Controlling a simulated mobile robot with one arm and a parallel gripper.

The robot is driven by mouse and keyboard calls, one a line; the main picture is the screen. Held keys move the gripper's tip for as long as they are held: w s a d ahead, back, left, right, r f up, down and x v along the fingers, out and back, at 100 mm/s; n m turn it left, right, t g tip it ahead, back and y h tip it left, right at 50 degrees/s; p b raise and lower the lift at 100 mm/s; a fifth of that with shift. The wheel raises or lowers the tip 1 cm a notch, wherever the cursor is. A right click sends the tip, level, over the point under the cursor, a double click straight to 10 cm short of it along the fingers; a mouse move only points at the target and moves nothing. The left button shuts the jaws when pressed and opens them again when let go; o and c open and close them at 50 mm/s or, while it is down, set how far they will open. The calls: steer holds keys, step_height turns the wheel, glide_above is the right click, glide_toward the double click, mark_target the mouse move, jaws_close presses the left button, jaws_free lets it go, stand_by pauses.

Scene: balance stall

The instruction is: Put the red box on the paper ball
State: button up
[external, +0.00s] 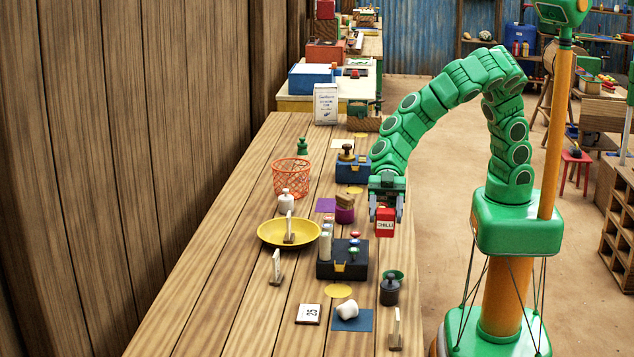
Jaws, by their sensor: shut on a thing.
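The red box (385,228), with a white label reading "CHILLI", hangs upright between the fingers of my gripper (386,211). My gripper points down and is shut on the box near the right edge of the wooden table. The white crumpled-looking lump (347,309), which appears to be the paper ball, sits on a blue square (352,324) near the front of the table. The box is behind the ball and to its right, well apart from it. Whether the box is over the table or just past its edge is hard to tell.
A dark tray (327,272) with bottles and coloured knobs stands between box and ball. A dark weight (389,291) is right of the ball, and a small upright card (396,328) is at the edge. A yellow dish (268,233) stands left.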

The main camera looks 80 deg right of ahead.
steer(key=shift+s+a+f, duration=0.1)
steer(key=shift+s+a, duration=0.05)
steer(key=shift+s, duration=0.15)
steer(key=shift+a+f, duration=0.1)
steer(key=shift+a, duration=0.1)
steer(key=shift+w+a+f, duration=1.5)
steer(key=shift+a+f, duration=0.2)
steer(key=shift+w+a+f, duration=1.5)
steer(key=shift+a+f, duration=0.15)
steer(key=shift+w+a+f, duration=1.5)
steer(key=shift+a+f, duration=0.2)
steer(key=shift+f, duration=1.35)
steer(key=shift+f, duration=0.15)
steer(key=o, duration=1.1)
steer(key=shift+c, duration=0.2)
